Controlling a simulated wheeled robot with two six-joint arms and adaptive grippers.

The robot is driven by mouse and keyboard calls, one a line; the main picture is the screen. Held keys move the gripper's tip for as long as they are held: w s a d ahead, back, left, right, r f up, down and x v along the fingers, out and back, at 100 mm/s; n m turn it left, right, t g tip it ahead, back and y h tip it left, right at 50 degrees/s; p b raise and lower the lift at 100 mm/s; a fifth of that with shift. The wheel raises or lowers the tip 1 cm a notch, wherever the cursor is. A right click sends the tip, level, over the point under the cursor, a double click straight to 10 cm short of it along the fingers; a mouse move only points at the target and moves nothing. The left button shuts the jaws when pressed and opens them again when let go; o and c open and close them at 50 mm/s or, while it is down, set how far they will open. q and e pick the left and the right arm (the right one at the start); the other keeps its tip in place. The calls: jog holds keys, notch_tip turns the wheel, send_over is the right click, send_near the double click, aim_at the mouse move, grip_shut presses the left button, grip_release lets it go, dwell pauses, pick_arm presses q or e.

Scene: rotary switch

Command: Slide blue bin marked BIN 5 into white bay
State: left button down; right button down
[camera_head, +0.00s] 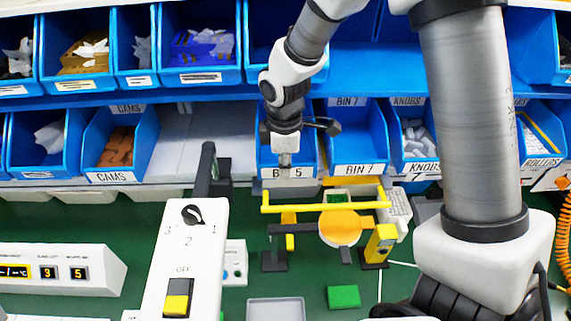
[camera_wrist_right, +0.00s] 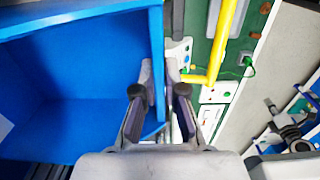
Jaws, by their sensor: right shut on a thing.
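The blue bin marked BIN 5 (camera_head: 306,158) sits on the shelf row, just right of the white bay (camera_head: 205,140). The white bay is a bare, pale, empty slot between the CAMS bin and BIN 5. My right gripper (camera_head: 284,160) reaches down at the front of BIN 5 and partly covers its label. In the right wrist view the fingers (camera_wrist_right: 160,75) straddle a thin blue wall of the bin (camera_wrist_right: 60,110) and are shut on it. The bin's inside shows as empty there. My left gripper is not in view.
The CAMS bin (camera_head: 121,145) stands left of the bay, and the BIN 7 bin (camera_head: 358,140) right of BIN 5. A yellow rail (camera_head: 325,207) stands in front below the bins. A white rotary switch box (camera_head: 185,245) rises at front left.

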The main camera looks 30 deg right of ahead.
jog(key=shift+w+d+f, duration=0.15)
jog(key=shift+w+d, duration=0.2)
jog(key=shift+d, duration=0.1)
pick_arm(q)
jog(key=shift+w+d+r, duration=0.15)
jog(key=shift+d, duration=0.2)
pick_arm(e)
jog(key=shift+a, duration=0.1)
jog(key=c, duration=1.2)
grip_release()
jog(key=shift+s+a, duration=0.1)
jog(key=shift+a, duration=0.1)
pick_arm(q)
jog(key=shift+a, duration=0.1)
pick_arm(e)
jog(key=shift+d, duration=0.1)
notch_tip(320, 180, up, 12)
jog(key=shift+r, duration=0.1)
